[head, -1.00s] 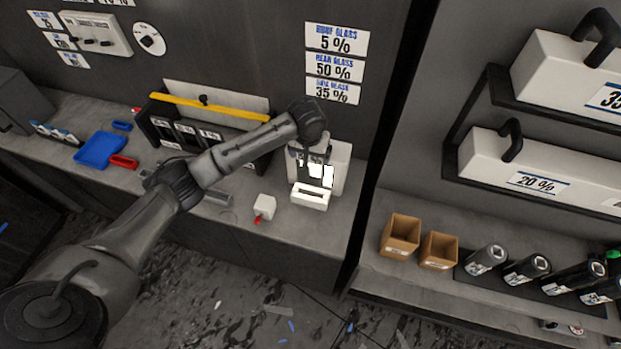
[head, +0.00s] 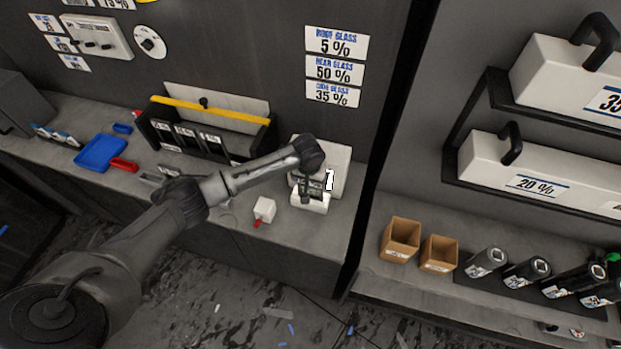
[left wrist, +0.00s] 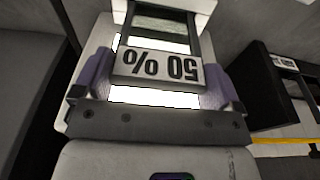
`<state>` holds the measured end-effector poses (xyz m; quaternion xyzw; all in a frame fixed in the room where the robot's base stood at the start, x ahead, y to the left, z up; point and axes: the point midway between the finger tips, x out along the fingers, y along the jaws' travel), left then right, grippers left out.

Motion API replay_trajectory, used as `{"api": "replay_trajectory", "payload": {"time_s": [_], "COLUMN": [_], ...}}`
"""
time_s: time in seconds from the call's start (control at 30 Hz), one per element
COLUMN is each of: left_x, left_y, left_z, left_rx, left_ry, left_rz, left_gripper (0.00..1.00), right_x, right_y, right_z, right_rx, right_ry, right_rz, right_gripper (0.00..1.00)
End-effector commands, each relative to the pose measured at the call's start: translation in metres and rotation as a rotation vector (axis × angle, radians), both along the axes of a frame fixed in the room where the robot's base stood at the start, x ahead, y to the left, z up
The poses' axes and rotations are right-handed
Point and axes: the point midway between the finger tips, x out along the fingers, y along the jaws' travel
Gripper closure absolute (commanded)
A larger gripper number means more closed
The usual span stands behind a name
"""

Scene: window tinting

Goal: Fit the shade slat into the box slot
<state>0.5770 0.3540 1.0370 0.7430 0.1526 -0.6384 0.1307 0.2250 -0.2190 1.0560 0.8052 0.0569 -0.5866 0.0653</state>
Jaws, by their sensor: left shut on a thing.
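My left gripper (head: 313,186) is shut on the shade slat, with its purple-sided fingers (left wrist: 160,80) at the slat's two side edges in the left wrist view. The slat's 50 % label (left wrist: 158,68) is upside down there, with a bright white strip below it. In the head view a small bright white part of the slat (head: 329,180) shows beside the gripper. The gripper is low over the white slot box (head: 312,204), in front of a white back panel (head: 340,160). The slot is hidden, so I cannot tell how far the slat is in it. My right gripper is not in view.
A small white block (head: 265,208) with a red part stands left of the box. A black rack (head: 215,143) with a yellow bar (head: 210,111) is at the back. A blue tray (head: 100,151) lies farther left. Brown bins (head: 401,238) stand right of the dark divider.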

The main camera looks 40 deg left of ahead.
Motion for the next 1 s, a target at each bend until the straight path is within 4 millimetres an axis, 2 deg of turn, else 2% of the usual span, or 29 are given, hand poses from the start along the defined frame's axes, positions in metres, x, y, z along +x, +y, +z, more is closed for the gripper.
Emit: {"api": "replay_trajectory", "payload": {"time_s": [0.37, 0.4, 0.47, 0.77, 0.87, 1.0], "left_x": [0.0, 0.0, 0.0, 0.0, -0.001, -0.004], "left_y": [0.0, 0.0, 0.0, 0.0, -0.001, -0.001], "left_z": [-0.003, -0.003, -0.003, 0.0, 0.01, 0.034], "left_rx": [0.0, 0.001, 0.001, 0.001, 0.0, 0.001], "left_ry": [0.001, 0.0, 0.0, -0.001, -0.001, -0.004], "left_rz": [-0.001, -0.001, -0.001, -0.001, -0.001, -0.002], "left_gripper": [0.45, 0.06, 0.01, 0.0, 0.0, 0.0], "right_x": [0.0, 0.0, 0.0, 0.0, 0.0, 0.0], "right_y": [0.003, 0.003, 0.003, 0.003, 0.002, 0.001], "right_z": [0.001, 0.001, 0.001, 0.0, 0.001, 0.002], "right_rx": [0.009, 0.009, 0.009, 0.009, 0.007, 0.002], "right_ry": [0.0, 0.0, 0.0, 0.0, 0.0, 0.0], "right_rz": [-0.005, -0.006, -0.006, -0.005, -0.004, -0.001], "right_gripper": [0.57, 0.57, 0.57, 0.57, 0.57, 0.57]}}
